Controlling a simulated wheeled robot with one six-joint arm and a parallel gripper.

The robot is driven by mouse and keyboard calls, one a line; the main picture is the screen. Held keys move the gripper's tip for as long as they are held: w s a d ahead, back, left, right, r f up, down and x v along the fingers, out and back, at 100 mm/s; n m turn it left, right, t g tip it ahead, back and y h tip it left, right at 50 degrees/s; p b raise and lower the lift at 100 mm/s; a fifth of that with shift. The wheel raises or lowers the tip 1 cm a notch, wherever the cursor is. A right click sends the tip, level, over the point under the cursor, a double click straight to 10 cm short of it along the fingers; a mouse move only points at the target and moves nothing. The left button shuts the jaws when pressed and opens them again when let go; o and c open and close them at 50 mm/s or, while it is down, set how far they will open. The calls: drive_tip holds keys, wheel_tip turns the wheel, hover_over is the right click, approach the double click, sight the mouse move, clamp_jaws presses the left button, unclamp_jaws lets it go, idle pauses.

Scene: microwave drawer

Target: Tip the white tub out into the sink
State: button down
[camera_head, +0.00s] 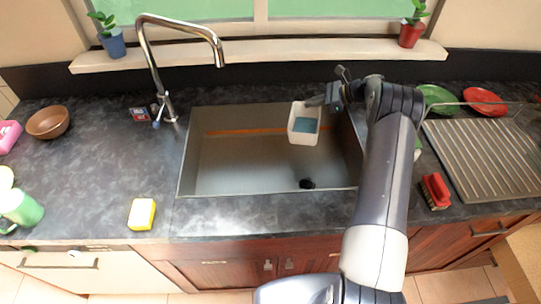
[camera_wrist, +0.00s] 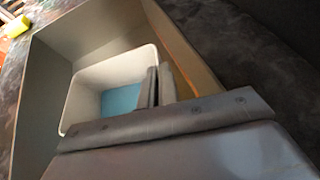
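The white tub (camera_head: 304,138) is over the right part of the sink (camera_head: 235,170), near its back edge. It looks roughly upright, a little tilted, with its opening facing up. Something flat and blue lies inside it. My gripper (camera_head: 319,101) comes from the right and is at the tub's right rim. In the wrist view the tub (camera_wrist: 84,92) is below my gripper (camera_wrist: 158,86). The two fingers are close together there, with the tub's wall between them. The fingertips' far ends and the tub's underside are hidden.
A tall faucet (camera_head: 150,60) stands behind the sink at left. A yellow sponge (camera_head: 142,214) lies at front left. A red brush (camera_head: 435,191) and a metal drying rack (camera_head: 485,160) are to the right. A dark drain (camera_head: 307,184) shows in the sink, which looks otherwise empty.

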drive_tip(key=shift+r, duration=0.1)
drive_tip(key=shift+r+p, duration=0.95)
drive_tip(key=shift+r, duration=1)
drive_tip(key=shift+f, duration=0.1)
